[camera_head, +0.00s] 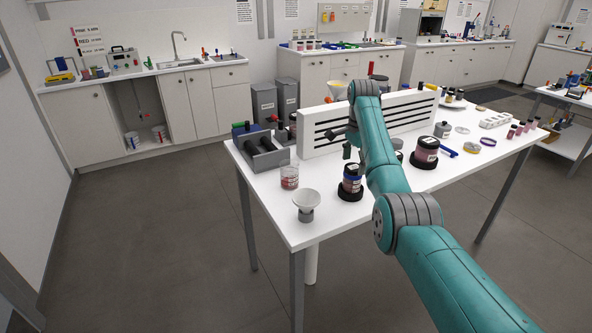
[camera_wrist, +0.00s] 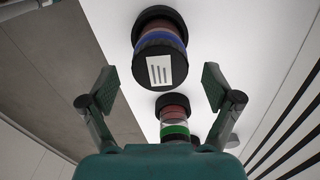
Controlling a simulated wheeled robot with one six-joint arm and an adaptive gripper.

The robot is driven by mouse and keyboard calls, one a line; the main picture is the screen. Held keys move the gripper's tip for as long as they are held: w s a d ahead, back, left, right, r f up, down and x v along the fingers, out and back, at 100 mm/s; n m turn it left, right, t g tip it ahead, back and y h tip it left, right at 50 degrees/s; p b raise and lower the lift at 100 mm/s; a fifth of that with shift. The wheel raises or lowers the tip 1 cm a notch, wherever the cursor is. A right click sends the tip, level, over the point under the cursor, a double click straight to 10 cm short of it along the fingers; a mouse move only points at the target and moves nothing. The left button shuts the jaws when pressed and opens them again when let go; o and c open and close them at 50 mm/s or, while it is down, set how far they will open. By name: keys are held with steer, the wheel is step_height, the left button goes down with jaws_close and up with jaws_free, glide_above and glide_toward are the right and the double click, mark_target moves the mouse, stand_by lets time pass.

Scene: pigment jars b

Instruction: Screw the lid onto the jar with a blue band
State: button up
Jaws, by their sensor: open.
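The jar with a blue band (camera_head: 352,187) stands upright in a black round base near the front of the white table. It also shows in the wrist view (camera_wrist: 160,41), just beyond my fingers. A black lid (camera_wrist: 160,69) with a white marked label sits on its top; I cannot tell how tightly it is seated. My gripper (camera_wrist: 158,88) is open and empty, with its fingers spread apart and the jar ahead of the gap. In the head view my gripper (camera_head: 341,142) is small and dark, above and behind the jar.
A green-banded jar (camera_wrist: 174,128) shows lower in the wrist view. Another dark-topped jar (camera_head: 426,152) stands to the right. A white funnel (camera_head: 306,197), a glass of red pigment (camera_head: 289,177) and a grey caddy (camera_head: 264,160) are left. A white slotted panel (camera_head: 315,140) stands behind.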

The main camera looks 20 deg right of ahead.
mark_target(353, 167)
steer(key=m, duration=0.5)
steer(key=shift+m, duration=0.3)
steer(key=m, duration=0.4)
steer(key=shift+m, duration=0.3)
step_height(353, 167, up, 5)
steer(key=shift+a+r, duration=0.15)
steer(key=w+a+f+n, duration=0.1)
steer(key=a+n, duration=0.5)
steer(key=w+a+f+n, duration=0.2)
steer(key=a+n, duration=0.4)
steer(key=n, duration=0.1)
steer(key=w+a+f+n, duration=0.1)
steer(key=a+f+n, duration=0.1)
steer(key=a+n, duration=0.4)
steer(key=shift+w+f+n, duration=0.25)
steer(key=shift+n, duration=0.05)
